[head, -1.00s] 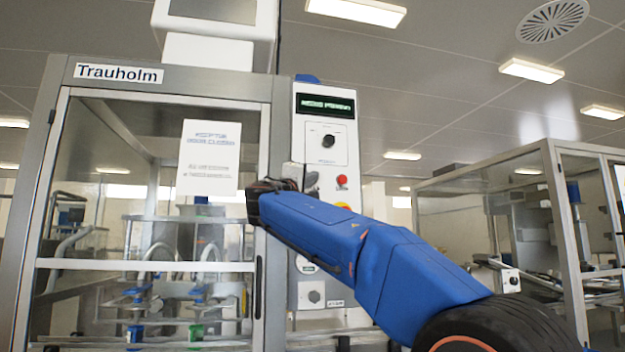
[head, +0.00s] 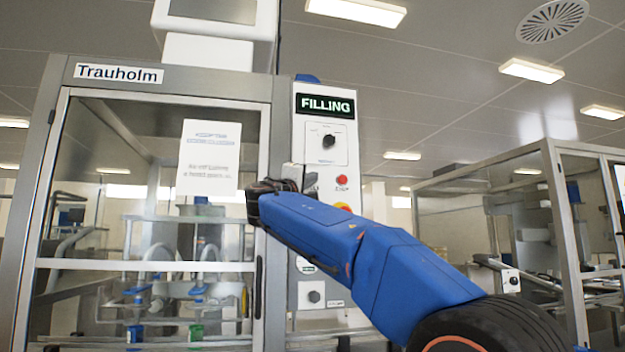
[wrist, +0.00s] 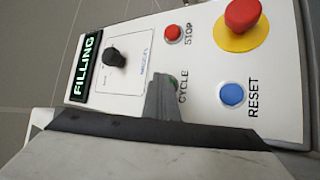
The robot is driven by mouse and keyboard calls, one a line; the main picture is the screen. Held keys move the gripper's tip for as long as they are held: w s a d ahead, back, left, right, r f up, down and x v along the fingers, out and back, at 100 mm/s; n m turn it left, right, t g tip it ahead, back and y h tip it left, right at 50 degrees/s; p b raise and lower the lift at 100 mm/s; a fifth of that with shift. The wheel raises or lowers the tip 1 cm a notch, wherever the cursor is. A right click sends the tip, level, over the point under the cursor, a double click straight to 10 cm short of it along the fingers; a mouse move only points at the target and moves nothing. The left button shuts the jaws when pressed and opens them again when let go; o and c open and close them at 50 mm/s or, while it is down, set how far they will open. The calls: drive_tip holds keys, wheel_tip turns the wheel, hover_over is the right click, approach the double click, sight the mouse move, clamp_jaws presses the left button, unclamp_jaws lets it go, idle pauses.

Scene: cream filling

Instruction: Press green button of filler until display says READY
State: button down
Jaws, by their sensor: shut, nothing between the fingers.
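The filler's display (head: 326,105) reads FILLING in green letters, and it also shows in the wrist view (wrist: 87,66). The green button (wrist: 173,85), labelled CYCLE, is mostly hidden behind the tip of my gripper (wrist: 160,82); only a sliver of green shows. My gripper is shut and empty, with its tip at the button. I cannot tell whether it is pressing the button in. In the head view my gripper (head: 308,182) is in front of the control panel (head: 312,215), and the green button is hidden there.
Near the gripper on the panel are a red STOP button (wrist: 173,34), a blue RESET button (wrist: 232,94), a red emergency knob (wrist: 242,14) on a yellow base and a black selector (wrist: 115,56). The glass filler door (head: 150,230) is left of the panel.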

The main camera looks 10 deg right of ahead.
drive_tip(key=shift+s, duration=0.85)
drive_tip(key=shift+s, duration=0.1)
drive_tip(key=s, duration=0.4)
drive_tip(key=shift+s, duration=0.4)
idle(0.6)
